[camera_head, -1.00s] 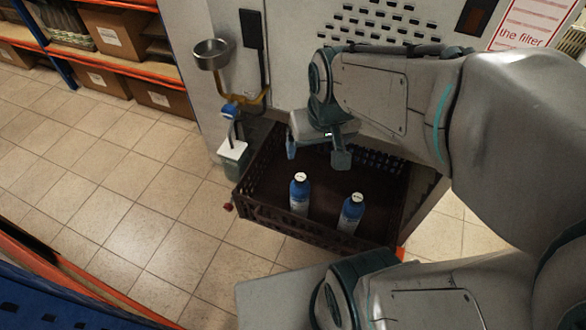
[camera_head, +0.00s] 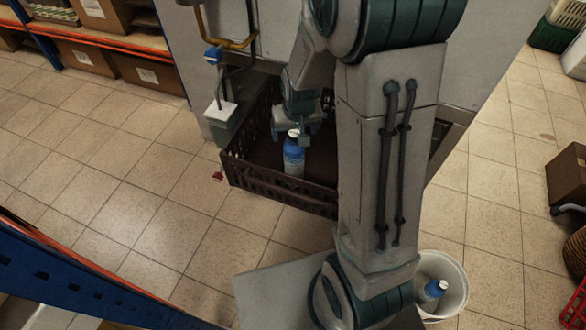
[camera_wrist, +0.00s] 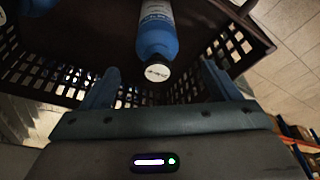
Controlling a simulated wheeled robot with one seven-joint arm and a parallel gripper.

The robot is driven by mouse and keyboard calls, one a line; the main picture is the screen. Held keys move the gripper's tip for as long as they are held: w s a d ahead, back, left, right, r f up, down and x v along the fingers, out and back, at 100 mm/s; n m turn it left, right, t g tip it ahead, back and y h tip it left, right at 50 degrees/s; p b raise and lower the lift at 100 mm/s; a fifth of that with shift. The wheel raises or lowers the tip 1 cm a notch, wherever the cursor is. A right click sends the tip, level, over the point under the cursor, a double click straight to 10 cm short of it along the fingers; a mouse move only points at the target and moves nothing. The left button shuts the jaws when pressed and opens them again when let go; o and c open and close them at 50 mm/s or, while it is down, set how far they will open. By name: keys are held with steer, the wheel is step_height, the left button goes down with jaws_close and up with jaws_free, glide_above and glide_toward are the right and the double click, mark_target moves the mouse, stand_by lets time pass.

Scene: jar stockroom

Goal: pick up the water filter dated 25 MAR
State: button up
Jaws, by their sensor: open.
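A blue water filter bottle (camera_head: 294,160) with a pale label and a round white top stands in the dark crate (camera_head: 270,190). In the wrist view the bottle (camera_wrist: 157,35) hangs in from the top edge, its marked top facing the camera; the marks are too small to read. My gripper (camera_head: 290,127) is open and empty, just behind the bottle's top. In the wrist view my gripper (camera_wrist: 158,84) has its fingers to either side of the bottle's top, which is apart from both. Another blue bottle (camera_head: 434,289) is in a white bucket; its date is unreadable.
The white bucket (camera_head: 462,272) stands on the floor at right of my arm. A pale-topped container (camera_head: 221,112) is beside the crate's left. A blue and orange rack (camera_head: 90,270) fills the lower left. My arm hides the crate's right part.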

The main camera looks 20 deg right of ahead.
mark_target(293, 137)
steer(key=x, duration=0.3)
steer(key=shift+w+a+f, duration=0.1)
steer(key=shift+f, duration=0.2)
steer(key=shift+w+d+b+x, duration=0.1)
steer(key=shift+b+x, duration=0.1)
steer(key=shift+x, duration=0.75)
steer(key=shift+w+d+b+x, duration=0.1)
steer(key=shift+b+x, duration=0.1)
steer(key=shift+x, duration=0.75)
steer(key=shift+w+d+b+x, duration=0.1)
steer(key=shift+d+b+x, duration=0.1)
steer(key=shift+x, duration=0.7)
steer(key=shift+r, duration=0.1)
jaws_close()
